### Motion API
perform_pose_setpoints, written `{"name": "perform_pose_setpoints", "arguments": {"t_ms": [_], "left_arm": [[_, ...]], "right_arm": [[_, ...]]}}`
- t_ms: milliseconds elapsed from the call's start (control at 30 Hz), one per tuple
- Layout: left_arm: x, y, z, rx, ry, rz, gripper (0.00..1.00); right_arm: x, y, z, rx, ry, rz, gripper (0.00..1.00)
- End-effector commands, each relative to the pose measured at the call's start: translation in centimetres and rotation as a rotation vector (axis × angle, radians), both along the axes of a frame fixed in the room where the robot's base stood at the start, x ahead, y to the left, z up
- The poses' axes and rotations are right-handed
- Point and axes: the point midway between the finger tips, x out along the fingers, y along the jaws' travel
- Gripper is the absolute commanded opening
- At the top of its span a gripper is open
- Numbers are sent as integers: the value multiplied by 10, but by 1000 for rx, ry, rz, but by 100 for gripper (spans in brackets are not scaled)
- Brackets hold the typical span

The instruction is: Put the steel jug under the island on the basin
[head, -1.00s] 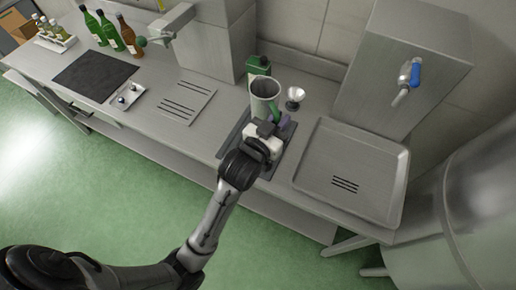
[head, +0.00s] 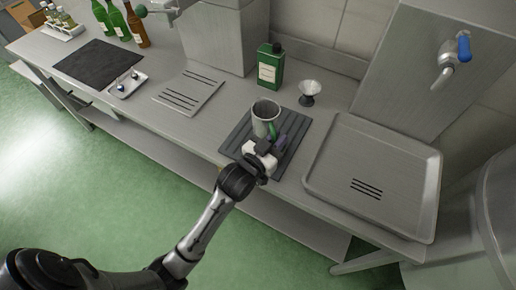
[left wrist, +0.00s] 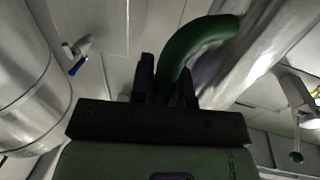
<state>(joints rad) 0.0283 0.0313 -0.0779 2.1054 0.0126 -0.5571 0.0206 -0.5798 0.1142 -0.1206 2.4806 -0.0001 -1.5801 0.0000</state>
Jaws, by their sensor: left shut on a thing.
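The steel jug (head: 262,112), with a green handle (head: 273,131), is upright over the dark ribbed mat (head: 294,130) on the counter; I cannot tell whether its base touches the mat. My left gripper (head: 266,148) is shut on the handle from the near side. In the left wrist view the fingers (left wrist: 166,85) close around the green handle (left wrist: 188,45), beside the jug's wall (left wrist: 226,62). The shallow steel basin (head: 330,190), with a raised rim and dark slots, lies right of the mat, below the blue-handled tap (head: 455,58). My right gripper is not in view.
A slotted drain plate (head: 188,92), small tray (head: 126,86) and black board (head: 96,62) lie to the left. Bottles (head: 119,22) stand at the back left.

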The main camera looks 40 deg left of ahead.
Motion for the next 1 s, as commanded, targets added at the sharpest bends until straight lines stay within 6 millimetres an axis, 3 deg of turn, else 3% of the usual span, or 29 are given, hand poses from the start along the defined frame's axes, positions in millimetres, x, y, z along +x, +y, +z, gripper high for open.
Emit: {"name": "perform_pose_setpoints", "arguments": {"t_ms": [200,400,567,900,1000], "left_arm": [[-15,37,-24,2,1,0,0],[-21,52,-34,1,-1,0,0],[-22,55,-37,-2,-2,-1,0],[-22,55,-74,-1,1,-1,0],[-22,55,-75,-1,-3,-1,0]], "right_arm": [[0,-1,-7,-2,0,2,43],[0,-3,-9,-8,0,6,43],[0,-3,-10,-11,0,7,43],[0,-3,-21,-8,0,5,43],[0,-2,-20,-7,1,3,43]]}}
